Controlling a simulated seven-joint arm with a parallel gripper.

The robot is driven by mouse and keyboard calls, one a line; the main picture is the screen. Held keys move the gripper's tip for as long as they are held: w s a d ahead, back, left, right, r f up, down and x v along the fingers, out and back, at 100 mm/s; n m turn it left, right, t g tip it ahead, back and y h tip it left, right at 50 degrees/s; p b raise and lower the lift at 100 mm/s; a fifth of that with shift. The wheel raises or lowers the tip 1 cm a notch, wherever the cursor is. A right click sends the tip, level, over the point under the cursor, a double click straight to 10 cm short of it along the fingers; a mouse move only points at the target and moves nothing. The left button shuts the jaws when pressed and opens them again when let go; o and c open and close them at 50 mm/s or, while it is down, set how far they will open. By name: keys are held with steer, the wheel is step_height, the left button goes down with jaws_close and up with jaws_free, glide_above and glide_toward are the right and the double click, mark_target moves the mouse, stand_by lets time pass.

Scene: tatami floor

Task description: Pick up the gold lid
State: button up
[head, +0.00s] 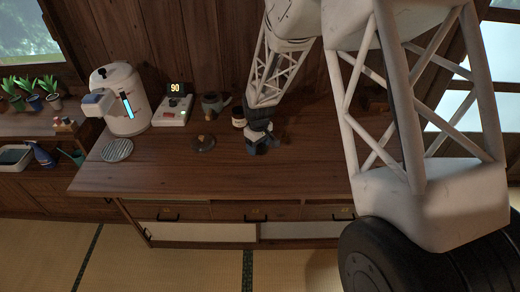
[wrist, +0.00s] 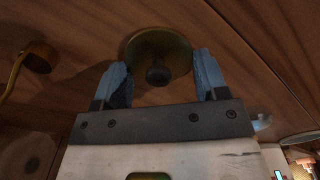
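The gold lid (wrist: 150,43) is a round, dull gold disc with a dark knob in the wrist view. It lies on the wood just beyond my gripper (wrist: 158,75), roughly centred between the two blue fingertips. The fingers are apart and nothing is held between them. In the head view my gripper (head: 261,145) is low over the wooden counter.
A striped round plate (head: 117,150) lies near the left edge. The front of the counter is clear.

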steer(key=c, duration=0.4)
steer(key=shift+r, duration=0.1)
steer(key=shift+r, duration=0.4)
step_height(320, 180, up, 3)
steer(key=shift+f, duration=0.1)
steer(key=s+d, duration=0.1)
steer(key=s, duration=0.4)
steer(key=s+d, duration=0.1)
steer(key=s, duration=0.4)
steer(key=s+d+r, duration=0.1)
steer(key=s+d, duration=0.1)
steer(key=s, duration=0.3)
steer(key=shift+s+r, duration=0.1)
steer(key=shift+s, duration=0.15)
steer(key=w+a+r, duration=0.3)
steer(key=w+a, duration=0.1)
steer(key=w, duration=0.5)
steer(key=w+a+r, duration=0.4)
steer(key=w, duration=0.6)
steer(key=w+a+r, duration=0.3)
steer(key=w+a, duration=0.1)
steer(key=w, duration=0.6)
steer(key=shift+w+r, duration=0.2)
steer(key=shift+r, duration=0.05)
